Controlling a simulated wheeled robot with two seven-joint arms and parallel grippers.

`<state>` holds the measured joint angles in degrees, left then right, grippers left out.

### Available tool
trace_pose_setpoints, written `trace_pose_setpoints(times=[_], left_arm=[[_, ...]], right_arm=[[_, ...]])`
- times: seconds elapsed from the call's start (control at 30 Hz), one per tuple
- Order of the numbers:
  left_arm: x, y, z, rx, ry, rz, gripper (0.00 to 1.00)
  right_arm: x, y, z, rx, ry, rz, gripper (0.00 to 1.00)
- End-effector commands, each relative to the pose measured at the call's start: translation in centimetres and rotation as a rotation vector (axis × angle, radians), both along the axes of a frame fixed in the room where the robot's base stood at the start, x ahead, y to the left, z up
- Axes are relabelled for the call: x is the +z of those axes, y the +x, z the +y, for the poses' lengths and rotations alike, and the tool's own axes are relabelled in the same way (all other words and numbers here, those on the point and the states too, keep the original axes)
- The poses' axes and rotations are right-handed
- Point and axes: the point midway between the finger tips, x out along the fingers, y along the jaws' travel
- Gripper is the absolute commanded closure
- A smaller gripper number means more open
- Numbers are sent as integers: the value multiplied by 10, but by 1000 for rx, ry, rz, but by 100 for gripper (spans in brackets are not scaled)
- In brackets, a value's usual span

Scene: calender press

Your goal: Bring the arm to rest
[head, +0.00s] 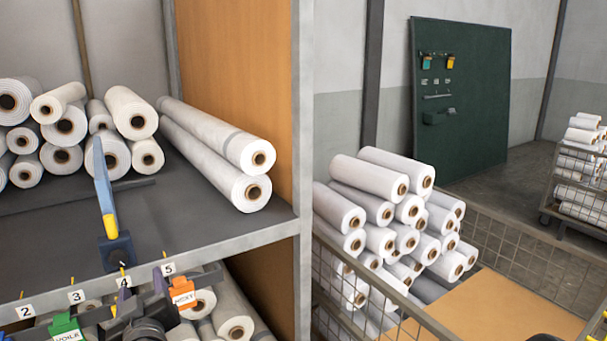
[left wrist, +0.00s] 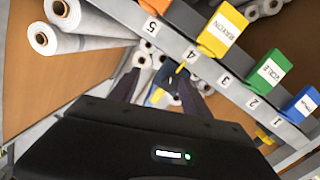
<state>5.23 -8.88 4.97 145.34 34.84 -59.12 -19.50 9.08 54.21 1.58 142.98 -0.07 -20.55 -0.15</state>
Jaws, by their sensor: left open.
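My left gripper (head: 140,281) is low in the head view, in front of the shelf edge near labels 4 and 5. Its two dark fingers (left wrist: 158,74) are apart in the left wrist view, pointing toward the shelf edge. A small blue and yellow thing shows between or beyond the fingers; I cannot tell how far from them it is. I see nothing clamped in the jaws. My right gripper does not show.
A blue upright piece (head: 104,184) with a yellow lower part stands on the shelf (head: 200,235). White rolls (head: 215,133) lie on it. Tags hang along its edge: orange (head: 182,293), green (head: 66,328), yellow (left wrist: 226,30), blue (left wrist: 302,103). A wire cage (head: 520,240) stands right.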

Motion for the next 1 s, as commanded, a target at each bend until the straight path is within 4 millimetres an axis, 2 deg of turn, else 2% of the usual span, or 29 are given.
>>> trace_pose_setpoints(times=[0.07,0.17,0.23,0.3,0.37,0.4,0.47,0.5,0.57,0.6,0.7,0.8,0.9,1.0], left_arm=[[-22,14,-24,-101,-42,49,45],[-67,28,-63,-242,-102,173,45],[-110,30,-94,-344,-152,291,45],[-157,22,-127,-441,-203,429,45],[-196,7,-153,-518,-246,552,45],[-222,-7,-170,-565,-275,634,45],[-257,-34,-193,-630,-318,760,45],[-279,-55,-208,-672,-343,845,45],[-307,-89,-227,-727,-382,968,45],[-323,-113,-238,-761,-403,1044,45],[-351,-169,-260,-829,-445,1198,45],[-367,-208,-273,-859,-478,1291,45],[-373,-231,-279,-866,-501,1341,45],[-374,-237,-280,-866,-508,1353,45]], right_arm=[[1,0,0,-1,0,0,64],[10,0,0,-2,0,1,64],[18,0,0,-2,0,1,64],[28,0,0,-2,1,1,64],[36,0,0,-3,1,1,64],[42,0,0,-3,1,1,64],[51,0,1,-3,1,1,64],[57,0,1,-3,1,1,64],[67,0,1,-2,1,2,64],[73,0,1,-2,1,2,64],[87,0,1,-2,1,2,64],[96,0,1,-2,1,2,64],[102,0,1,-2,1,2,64],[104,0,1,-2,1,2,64]])
